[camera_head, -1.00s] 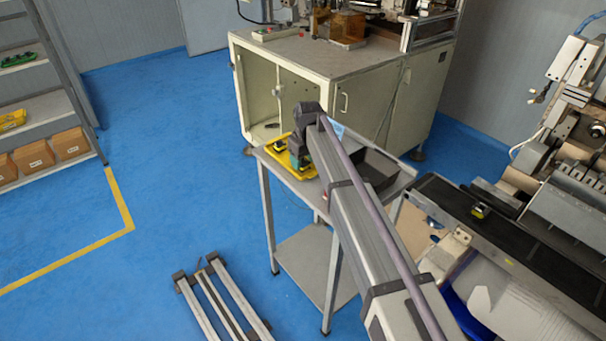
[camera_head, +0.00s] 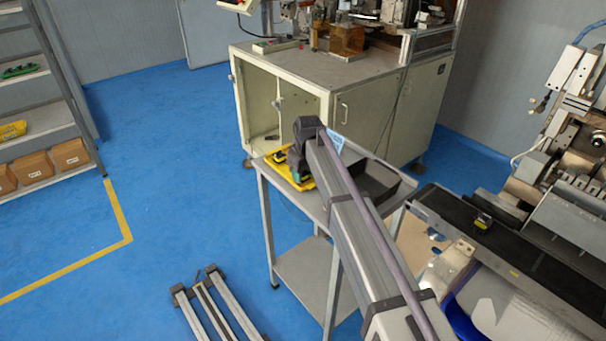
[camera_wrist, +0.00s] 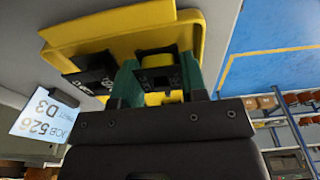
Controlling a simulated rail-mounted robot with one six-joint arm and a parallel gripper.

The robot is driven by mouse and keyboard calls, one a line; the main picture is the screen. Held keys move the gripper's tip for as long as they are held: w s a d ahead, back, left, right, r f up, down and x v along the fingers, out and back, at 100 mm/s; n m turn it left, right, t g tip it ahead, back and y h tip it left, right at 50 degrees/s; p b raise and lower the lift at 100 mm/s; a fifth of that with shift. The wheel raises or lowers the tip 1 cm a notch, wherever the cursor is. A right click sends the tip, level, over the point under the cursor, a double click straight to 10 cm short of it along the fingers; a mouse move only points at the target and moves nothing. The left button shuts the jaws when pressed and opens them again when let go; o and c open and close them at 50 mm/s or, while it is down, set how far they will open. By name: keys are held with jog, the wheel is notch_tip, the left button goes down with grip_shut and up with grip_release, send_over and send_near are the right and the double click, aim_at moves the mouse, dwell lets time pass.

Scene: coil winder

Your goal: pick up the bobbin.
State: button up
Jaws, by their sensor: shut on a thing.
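A yellow-and-black bobbin (camera_wrist: 158,72) sits between the two green fingers of my gripper (camera_wrist: 158,84) in the wrist view, and the gripper is shut on it. A yellow tray (camera_wrist: 120,35) lies just beyond it. I cannot tell whether the bobbin is clear of the tray. Another black piece (camera_wrist: 92,76) is beside the left finger, over the tray. In the head view the tray (camera_head: 306,184) is at the left end of a grey trolley top, and my arm hides most of the gripper and the held bobbin.
A dark open bin (camera_head: 378,180) stands on the trolley right of my arm. A cream cabinet (camera_head: 370,110) stands behind the trolley.

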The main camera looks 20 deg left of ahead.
notch_tip(320, 180, up, 10)
jog(key=p, duration=0.9)
jog(key=shift+f, duration=0.15)
